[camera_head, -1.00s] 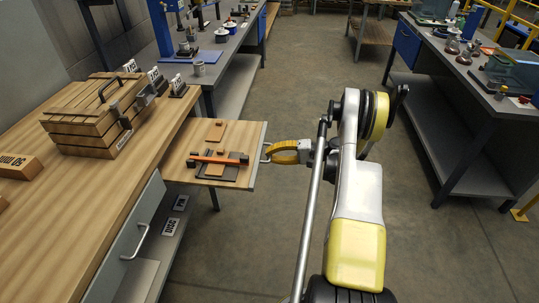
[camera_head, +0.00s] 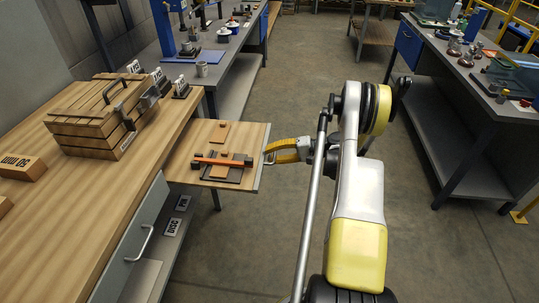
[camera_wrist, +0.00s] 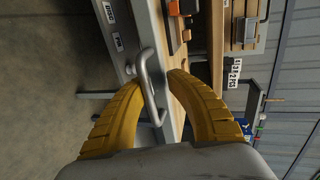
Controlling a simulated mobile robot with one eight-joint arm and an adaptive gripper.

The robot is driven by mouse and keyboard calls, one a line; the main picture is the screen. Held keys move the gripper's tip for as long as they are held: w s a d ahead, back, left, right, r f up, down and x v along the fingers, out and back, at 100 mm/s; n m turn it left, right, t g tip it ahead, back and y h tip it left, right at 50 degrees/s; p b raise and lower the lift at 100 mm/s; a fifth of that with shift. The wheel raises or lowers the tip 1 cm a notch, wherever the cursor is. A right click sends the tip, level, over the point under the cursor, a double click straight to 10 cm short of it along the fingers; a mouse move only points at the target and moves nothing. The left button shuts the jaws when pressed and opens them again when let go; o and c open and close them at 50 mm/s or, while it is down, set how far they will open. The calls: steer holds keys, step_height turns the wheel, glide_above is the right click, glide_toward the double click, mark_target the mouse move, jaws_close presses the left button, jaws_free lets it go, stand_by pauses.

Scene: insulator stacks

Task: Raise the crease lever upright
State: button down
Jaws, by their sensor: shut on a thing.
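An orange bar (camera_head: 220,161), which looks like the crease lever, lies flat across a dark plate (camera_head: 236,179) with small brown blocks around it. They sit in a shallow pulled-out wooden drawer (camera_head: 187,158) at the bench's end. My gripper (camera_head: 268,153) is at the drawer's outer edge, shut on the drawer handle (camera_wrist: 150,85). The handle passes between the yellow fingers in the wrist view. The gripper is apart from the orange bar. The bar's hinge is too small to make out.
A slatted wooden crate (camera_head: 87,138) with a handle stands on the bench (camera_head: 90,205), left of the drawer. A closed grey drawer (camera_head: 128,240) is below. Another bench (camera_head: 465,110) stands at right. The floor between is clear.

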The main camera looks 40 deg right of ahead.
steer(key=shift+d+r, duration=0.35)
steer(key=shift+r, duration=0.1)
steer(key=c, duration=1.5)
jaws_free()
steer(key=shift+s+d+r, duration=0.1)
steer(key=shift+s, duration=0.15)
steer(key=shift+w+a+f, duration=0.1)
steer(key=shift+a+f, duration=0.1)
steer(key=shift+a, duration=0.1)
steer(key=v, duration=1.2)
steer(key=shift+f, duration=0.15)
